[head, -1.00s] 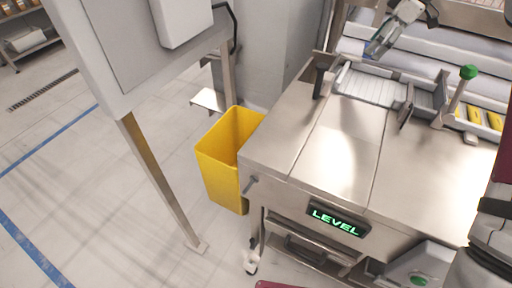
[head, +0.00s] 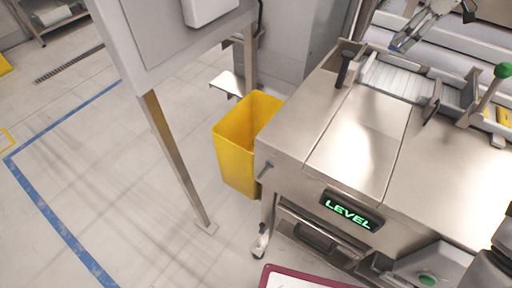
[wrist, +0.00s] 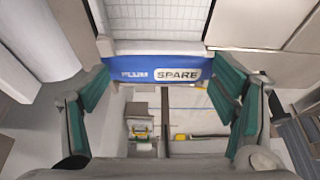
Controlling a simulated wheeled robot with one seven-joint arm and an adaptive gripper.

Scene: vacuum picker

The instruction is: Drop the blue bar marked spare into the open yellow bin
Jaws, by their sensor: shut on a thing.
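The blue bar (wrist: 140,70) reads "PLUM SPARE" in the wrist view and lies crosswise between the green-padded fingers of my gripper (wrist: 160,86). My gripper is shut on it. The open yellow bin (head: 236,158) stands on the floor left of the machine, well to the left of my gripper and lower. Its visible inside looks bare; its bottom is hidden.
The steel machine (head: 340,125) with a "LEVEL" display stands right beside the bin. A grey cabinet on a leg (head: 178,160) stands left of the bin. A green-knobbed lever (head: 502,72) rises at the right. Floor at the left is clear, with blue tape.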

